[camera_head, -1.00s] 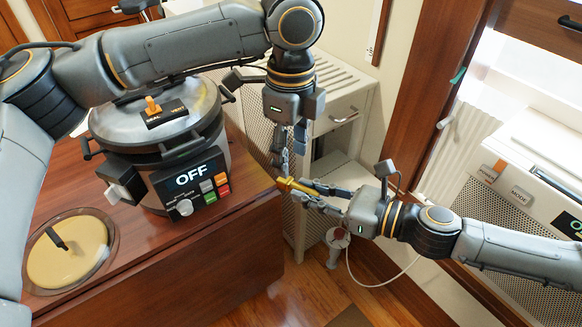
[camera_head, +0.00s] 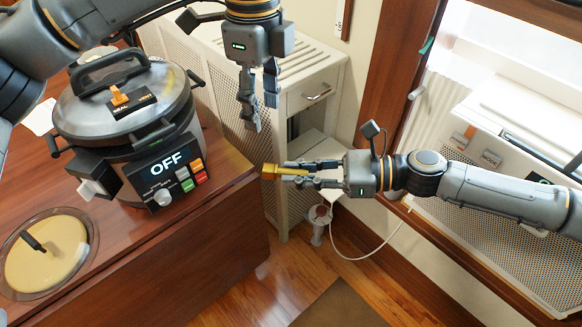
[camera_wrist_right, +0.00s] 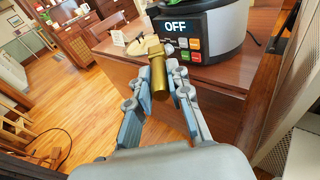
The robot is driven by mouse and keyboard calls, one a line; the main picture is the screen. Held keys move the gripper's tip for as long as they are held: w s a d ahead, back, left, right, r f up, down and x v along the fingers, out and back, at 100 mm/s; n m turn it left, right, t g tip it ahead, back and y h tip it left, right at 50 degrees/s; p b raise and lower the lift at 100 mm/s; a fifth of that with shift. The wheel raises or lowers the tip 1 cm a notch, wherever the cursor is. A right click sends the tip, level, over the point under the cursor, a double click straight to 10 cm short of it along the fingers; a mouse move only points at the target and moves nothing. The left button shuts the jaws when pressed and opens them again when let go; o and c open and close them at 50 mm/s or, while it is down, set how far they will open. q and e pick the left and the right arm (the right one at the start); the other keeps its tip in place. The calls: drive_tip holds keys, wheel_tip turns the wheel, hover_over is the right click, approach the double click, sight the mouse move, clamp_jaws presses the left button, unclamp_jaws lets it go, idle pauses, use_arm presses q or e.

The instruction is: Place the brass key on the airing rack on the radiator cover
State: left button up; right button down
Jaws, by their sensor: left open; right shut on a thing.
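The brass key (camera_head: 269,171) is a short gold bar in the head view. My right gripper (camera_head: 283,172) is shut on it, holding it level off the corner of the wooden table. The key also shows between the fingers in the right wrist view (camera_wrist_right: 158,72). My left gripper (camera_head: 262,115) is open and empty, pointing down above the key and apart from it. A pale perforated cabinet with a slatted top (camera_head: 300,66) stands behind; it looks like the radiator cover. I cannot make out a separate airing rack on it.
A pale perforated unit (camera_head: 500,215) with a MODE button stands at right. A white cable (camera_head: 372,257) hangs near the floor.

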sight(276, 171)
drive_tip(key=shift+s+d+n+g, duration=0.1)
drive_tip(key=shift+d+n+g, duration=0.35)
drive_tip(key=shift+g, duration=0.25)
use_arm(q)
drive_tip(key=f+n, duration=0.1)
drive_tip(key=f, duration=0.3)
drive_tip(key=s+d+f+n, duration=0.1)
drive_tip(key=f+n, duration=0.1)
drive_tip(key=f, duration=0.2)
drive_tip(key=s+f+n, duration=0.1)
drive_tip(key=f, duration=0.3)
drive_tip(key=shift+s+d, duration=0.2)
drive_tip(key=shift+d, duration=0.05)
clamp_jaws()
use_arm(e)
drive_tip(key=c, duration=1.2)
unclamp_jaws()
drive_tip(key=shift+o, duration=0.2)
